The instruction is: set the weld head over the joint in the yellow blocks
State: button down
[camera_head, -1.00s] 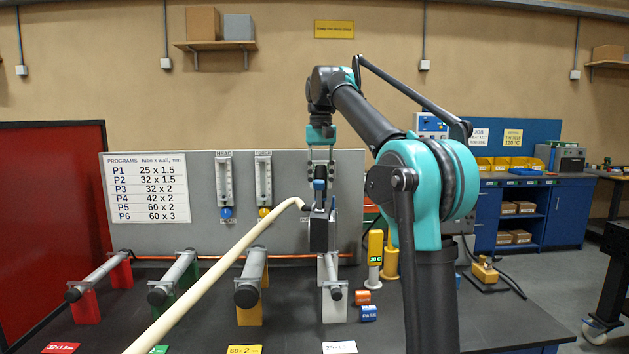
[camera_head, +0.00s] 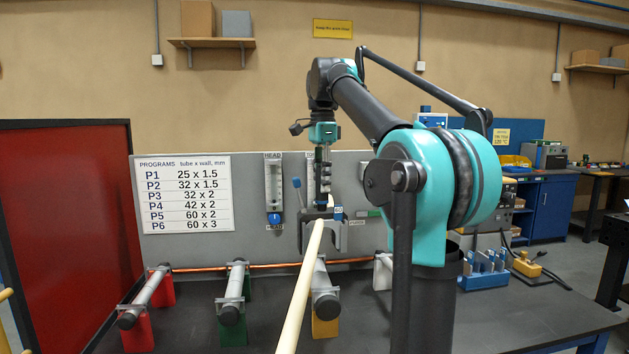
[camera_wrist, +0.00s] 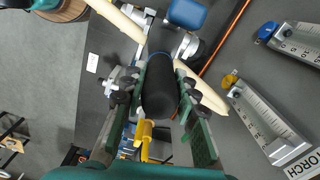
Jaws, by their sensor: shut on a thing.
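My gripper (camera_head: 323,185) is shut on the weld head (camera_head: 340,236), a dark grey forked head with its opening facing down and a blue tag on top. It hangs above the tube in the yellow blocks (camera_head: 325,326), towards the far end of that tube. The cream hose (camera_head: 302,290) runs from the head towards the camera and covers part of the tube. The joint is hidden, and I cannot tell whether the head touches the tube. In the wrist view, the fingers of my gripper (camera_wrist: 160,95) flank the head's black handle (camera_wrist: 160,85).
Tubes in red blocks (camera_head: 162,292) and green blocks (camera_head: 233,332) lie to the left. White blocks (camera_head: 383,273) stand to the right, partly behind my arm. A grey panel (camera_head: 245,195) with gauges stands close behind. A blue rack (camera_head: 484,280) stands further right.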

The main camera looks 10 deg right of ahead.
aim_at(320, 203)
jog(key=shift+a+f+m, duration=0.1)
jog(key=shift+a+m, duration=0.2)
jog(key=shift+a, duration=0.05)
jog(key=shift+f, duration=2.5)
